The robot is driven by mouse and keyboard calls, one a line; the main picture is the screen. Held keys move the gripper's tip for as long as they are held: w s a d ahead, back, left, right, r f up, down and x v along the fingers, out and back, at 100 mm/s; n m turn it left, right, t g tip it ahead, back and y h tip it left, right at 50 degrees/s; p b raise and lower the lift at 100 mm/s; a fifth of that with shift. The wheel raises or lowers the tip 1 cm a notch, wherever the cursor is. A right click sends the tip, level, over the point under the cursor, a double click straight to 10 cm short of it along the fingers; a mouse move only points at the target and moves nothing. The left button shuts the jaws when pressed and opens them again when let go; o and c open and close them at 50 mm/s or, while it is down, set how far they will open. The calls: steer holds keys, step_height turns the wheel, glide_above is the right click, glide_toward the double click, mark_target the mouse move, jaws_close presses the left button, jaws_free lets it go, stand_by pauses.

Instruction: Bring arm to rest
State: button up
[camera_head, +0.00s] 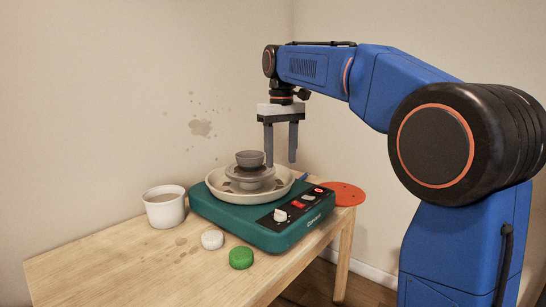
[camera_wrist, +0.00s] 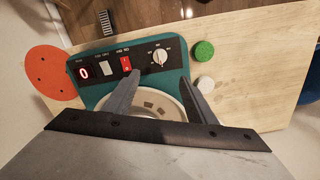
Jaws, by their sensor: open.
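My gripper (camera_head: 281,143) is open and empty, pointing down above the right side of the pottery wheel (camera_head: 262,226). In the wrist view my gripper (camera_wrist: 161,98) shows its two fingers spread apart over the wheel's pan (camera_wrist: 152,101). My blue arm reaches in from the right. The wheel is a green box with a white splash pan, a knob and switches on its front. A small grey bowl (camera_head: 250,158) sits on the stacked round pieces in the middle of the pan. The bowl is hidden in the wrist view.
A white cup (camera_head: 165,207) with brownish contents stands left of the wheel. A white round piece (camera_head: 212,240) and a green round piece (camera_head: 241,257) lie in front. An orange disc (camera_head: 343,193) with holes lies at the right edge of the wooden table (camera_head: 110,262). The left front is clear.

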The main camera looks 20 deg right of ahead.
steer(key=s+d+f+m+t, duration=0.1)
steer(key=s+d+f+t, duration=0.1)
steer(key=s+f, duration=1.1)
steer(key=s+d+f+m+t, duration=0.2)
steer(key=s+d+f, duration=0.3)
steer(key=s+f, duration=0.7)
steer(key=s, duration=0.8)
steer(key=shift+s+f+t, duration=0.35)
steer(key=shift+t, duration=0.05)
